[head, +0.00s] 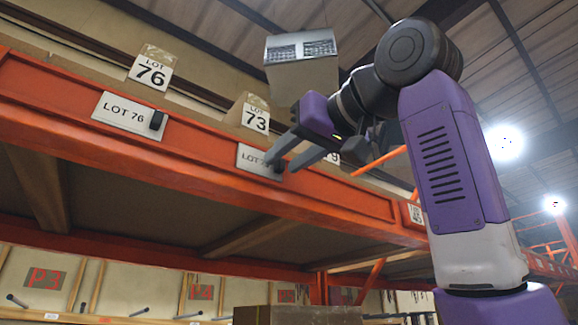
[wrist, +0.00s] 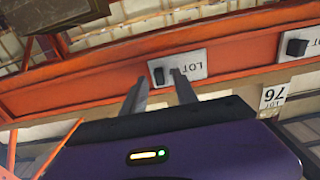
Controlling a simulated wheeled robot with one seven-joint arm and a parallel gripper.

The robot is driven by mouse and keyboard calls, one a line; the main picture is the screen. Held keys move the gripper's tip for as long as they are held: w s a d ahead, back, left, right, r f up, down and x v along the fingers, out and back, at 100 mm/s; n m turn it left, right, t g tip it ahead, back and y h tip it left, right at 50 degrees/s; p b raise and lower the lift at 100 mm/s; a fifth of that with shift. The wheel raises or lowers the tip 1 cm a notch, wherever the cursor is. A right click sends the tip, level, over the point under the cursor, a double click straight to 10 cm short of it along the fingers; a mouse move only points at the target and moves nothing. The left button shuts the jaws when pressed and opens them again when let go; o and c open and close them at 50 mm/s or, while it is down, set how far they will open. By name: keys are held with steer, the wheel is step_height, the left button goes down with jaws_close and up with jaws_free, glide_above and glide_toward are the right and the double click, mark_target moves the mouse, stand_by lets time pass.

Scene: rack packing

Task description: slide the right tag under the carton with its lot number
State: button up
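A white tag reading LOT 7-something (head: 250,158), its last digit hidden, sits on the orange beam below the LOT 73 carton (head: 255,115). It also shows in the wrist view (wrist: 195,66), with a black knob (wrist: 158,76) at one end. My gripper (head: 283,165) is open at this tag, and in the wrist view the knob lies between its fingertips. I cannot tell whether they touch it. A second tag, LOT 76 (head: 122,110), with its own black knob (head: 157,120), sits on the beam below the LOT 76 carton (head: 152,69).
A third carton label (head: 333,158), ending in 9, is partly hidden behind my gripper. The orange beam (head: 200,148) runs across the rack. Another label (head: 415,213) is farther right along the beam. A grey box-like fixture (head: 300,62) appears above my gripper. Brown boxes (head: 290,315) stand below.

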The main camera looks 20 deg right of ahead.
steer(key=b+v, duration=0.2)
steer(key=v, duration=0.5)
steer(key=shift+s+d+b, duration=0.15)
steer(key=shift+s+b, duration=0.2)
stand_by(0.4)
